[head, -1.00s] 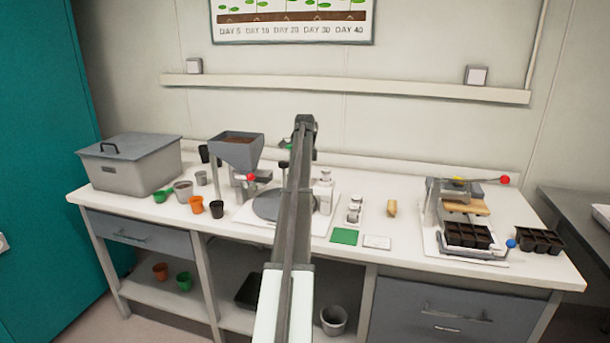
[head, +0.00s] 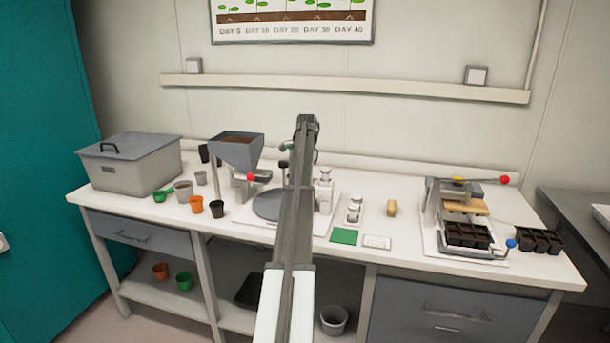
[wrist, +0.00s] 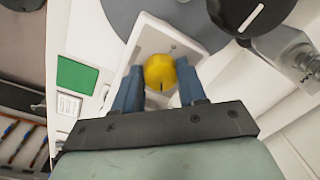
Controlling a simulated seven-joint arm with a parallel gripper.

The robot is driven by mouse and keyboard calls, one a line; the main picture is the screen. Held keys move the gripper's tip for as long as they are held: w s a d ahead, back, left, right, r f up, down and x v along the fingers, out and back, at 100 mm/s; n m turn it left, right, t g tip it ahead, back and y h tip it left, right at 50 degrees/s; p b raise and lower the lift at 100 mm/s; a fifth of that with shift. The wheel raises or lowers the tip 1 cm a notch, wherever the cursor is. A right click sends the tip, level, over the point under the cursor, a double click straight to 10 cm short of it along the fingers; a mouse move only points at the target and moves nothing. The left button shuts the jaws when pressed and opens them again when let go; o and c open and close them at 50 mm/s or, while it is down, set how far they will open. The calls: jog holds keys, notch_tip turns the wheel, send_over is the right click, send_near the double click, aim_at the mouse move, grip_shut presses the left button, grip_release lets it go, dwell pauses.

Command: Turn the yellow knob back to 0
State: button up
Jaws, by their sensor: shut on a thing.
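In the wrist view the yellow knob (wrist: 160,70) sits on a white plate (wrist: 150,37), between the two blue-grey fingers of my gripper (wrist: 160,84). The fingers are closed on its sides. A short dark mark on the knob points toward the bottom of the picture. Any scale or 0 around the knob cannot be made out. In the head view my own arm hides the knob and the gripper.
A grey round plate (head: 270,204) and a soil hopper (head: 236,152) stand left of my arm. White-capped fittings (head: 324,190) stand close on its right. A green card (head: 344,236) lies near the front edge. The bench between the cards and the tray press is mostly clear.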

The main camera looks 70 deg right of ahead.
jog(key=n, duration=0.4)
jog(key=shift+n, duration=0.4)
jog(key=n, duration=0.3)
jog(key=shift+s+n, duration=0.1)
jog(key=shift+n, duration=0.2)
jog(key=n, duration=0.7)
jog(key=shift+s+d+y, duration=0.1)
jog(key=shift+d+y, duration=0.05)
jog(key=shift+y, duration=0.25)
jog(key=n, duration=0.7)
jog(key=shift+d+n, duration=0.1)
jog(key=shift+n, duration=0.2)
jog(key=n, duration=0.3)
jog(key=shift+g, duration=0.3)
jog(key=shift+d+n, duration=0.1)
jog(key=shift+n, duration=2)
jog(key=shift+y, duration=0.3)
